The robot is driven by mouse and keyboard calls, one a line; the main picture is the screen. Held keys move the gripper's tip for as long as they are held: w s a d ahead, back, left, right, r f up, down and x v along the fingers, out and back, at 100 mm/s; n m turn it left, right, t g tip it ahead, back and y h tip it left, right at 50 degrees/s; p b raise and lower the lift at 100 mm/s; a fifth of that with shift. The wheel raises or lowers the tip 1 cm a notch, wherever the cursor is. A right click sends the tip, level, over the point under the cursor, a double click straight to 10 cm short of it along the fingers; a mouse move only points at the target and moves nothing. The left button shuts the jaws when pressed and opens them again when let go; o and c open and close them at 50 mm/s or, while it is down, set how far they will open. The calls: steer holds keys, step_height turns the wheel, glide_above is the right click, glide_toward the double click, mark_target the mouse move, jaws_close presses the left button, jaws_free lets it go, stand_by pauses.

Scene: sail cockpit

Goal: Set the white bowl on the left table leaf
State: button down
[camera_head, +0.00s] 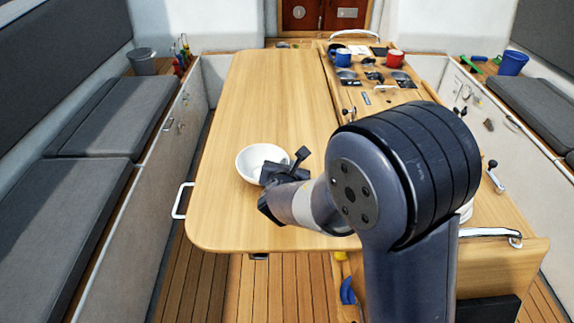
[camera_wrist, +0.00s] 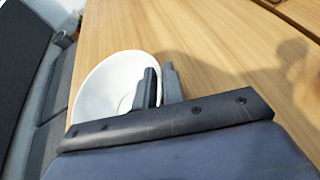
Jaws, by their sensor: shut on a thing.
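The white bowl (camera_head: 256,158) is at the near left part of the left table leaf (camera_head: 270,95), upright or nearly so. In the wrist view the bowl (camera_wrist: 92,85) shows at the left with wood behind it. My gripper (camera_head: 292,167) is at the bowl's right side, shut on its rim. In the wrist view one finger of my gripper (camera_wrist: 160,88) is inside the bowl and the other is outside its wall. The bowl looks at or very close to the leaf's surface; I cannot tell whether it touches. My gripper hides part of the bowl's right side.
The leaf is bare beyond the bowl. A blue mug (camera_head: 342,57) and a red mug (camera_head: 394,59) stand on the centre section at the back. A white rail (camera_head: 180,200) is at the leaf's left edge. Grey benches (camera_head: 60,215) line the left side.

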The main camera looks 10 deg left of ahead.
steer(key=shift+f, duration=0.15)
steer(key=c, duration=1.5)
jaws_free()
steer(key=shift+r, duration=0.3)
steer(key=v, duration=1.2)
steer(key=shift+f+b, duration=0.1)
steer(key=shift+b, duration=0.3)
